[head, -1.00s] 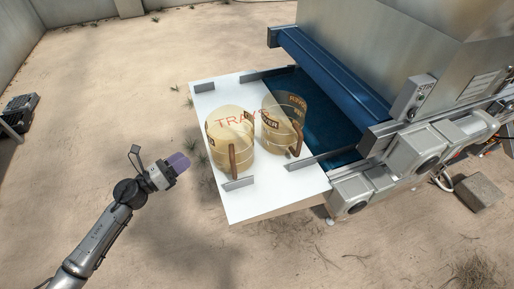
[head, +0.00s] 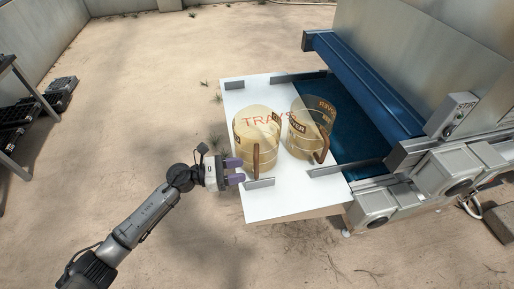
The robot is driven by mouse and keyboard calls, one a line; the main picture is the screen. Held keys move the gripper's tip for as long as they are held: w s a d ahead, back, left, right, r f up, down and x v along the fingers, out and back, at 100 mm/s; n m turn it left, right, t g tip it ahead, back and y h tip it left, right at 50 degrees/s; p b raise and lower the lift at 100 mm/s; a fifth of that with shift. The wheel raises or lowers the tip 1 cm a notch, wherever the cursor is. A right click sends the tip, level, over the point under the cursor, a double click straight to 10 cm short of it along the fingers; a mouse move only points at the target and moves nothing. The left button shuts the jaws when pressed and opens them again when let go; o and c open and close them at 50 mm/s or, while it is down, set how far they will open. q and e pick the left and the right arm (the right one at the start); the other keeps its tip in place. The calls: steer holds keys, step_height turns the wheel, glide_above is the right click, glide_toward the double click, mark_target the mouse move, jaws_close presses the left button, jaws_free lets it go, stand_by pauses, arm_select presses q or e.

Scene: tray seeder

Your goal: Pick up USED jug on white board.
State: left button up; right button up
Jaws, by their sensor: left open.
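Two tan, see-through jugs with brown handles stand upright side by side on the white board (head: 288,205). The left jug (head: 252,135) has its handle toward the front. The right jug (head: 309,122) stands partly over the board's inner side, with dark lettering on it. I cannot read a USED mark on either jug. My left gripper (head: 238,170), with purple fingertips, is open and empty at the board's left edge, just left of and in front of the left jug. My right gripper is not in view.
A blue belt (head: 352,130) and a metal machine with a switch box (head: 452,114) lie to the right. Black trays (head: 62,92) lie at the far left. The sandy floor at left is clear.

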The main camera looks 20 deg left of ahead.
mark_target(256, 167)
arm_select(q)
steer(key=shift+w+f+x, duration=0.1)
steer(key=shift+w+x, duration=0.05)
steer(key=shift+x, duration=1.35)
steer(key=shift+w+f+x, duration=0.1)
steer(key=shift+f+x, duration=0.05)
steer(key=shift+x, duration=1.35)
steer(key=shift+a, duration=0.25)
jaws_close()
